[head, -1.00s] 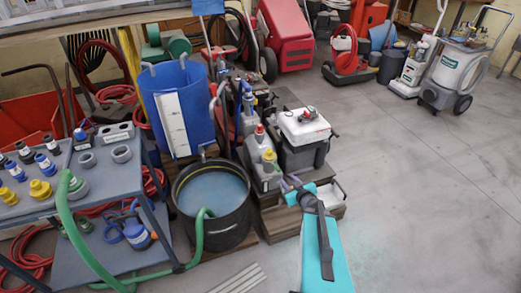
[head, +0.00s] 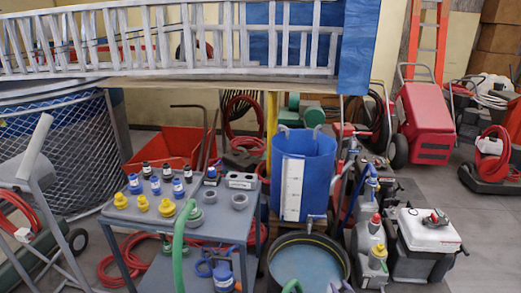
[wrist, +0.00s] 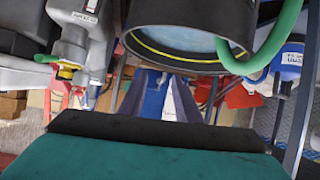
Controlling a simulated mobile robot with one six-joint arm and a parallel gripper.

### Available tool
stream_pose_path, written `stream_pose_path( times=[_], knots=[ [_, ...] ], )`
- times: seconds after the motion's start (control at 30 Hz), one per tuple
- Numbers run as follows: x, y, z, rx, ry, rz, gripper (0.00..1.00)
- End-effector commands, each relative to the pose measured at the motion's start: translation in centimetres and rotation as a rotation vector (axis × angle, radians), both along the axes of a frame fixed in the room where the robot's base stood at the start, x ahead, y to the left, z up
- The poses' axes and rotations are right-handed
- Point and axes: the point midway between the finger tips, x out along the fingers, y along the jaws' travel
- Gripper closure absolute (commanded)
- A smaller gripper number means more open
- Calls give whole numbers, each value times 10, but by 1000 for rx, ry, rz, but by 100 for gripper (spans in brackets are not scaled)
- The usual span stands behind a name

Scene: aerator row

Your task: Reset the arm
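The task names no object. My gripper (head: 341,286) just shows at the bottom edge of the head view, in front of the round black tub (head: 309,263) of water. In the wrist view my gripper (wrist: 163,82) has its two grey fingers spread apart, with nothing seen between them but background. The black tub (wrist: 180,38) with its yellow line is beyond the fingers at the top of that view. My arm's teal and black part fills the bottom of the wrist view. Most of my arm is out of the head view.
A grey cart (head: 150,215) with several yellow, blue and black fittings stands left of the tub. A green hose (head: 180,245) hangs over its edge. A blue barrel (head: 322,165) stands behind the tub. Jugs (head: 371,240) and a white-topped unit (head: 428,232) stand right.

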Motion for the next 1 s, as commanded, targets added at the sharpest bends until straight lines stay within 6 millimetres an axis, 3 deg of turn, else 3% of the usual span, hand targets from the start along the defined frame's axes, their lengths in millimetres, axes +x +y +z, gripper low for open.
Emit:
stream_pose_path(
  times=[0.1, 0.27, 0.47, 0.7, 1.0],
  knots=[
    [-6, 23, -16, 6, 54, -36, 70],
    [-25, 44, -45, 1, 160, -109, 70],
    [-64, 62, -83, -18, 336, -197, 70],
    [-127, 79, -123, -40, 585, -274, 70],
    [-220, 102, -153, -41, 933, -316, 70]
  ],
)
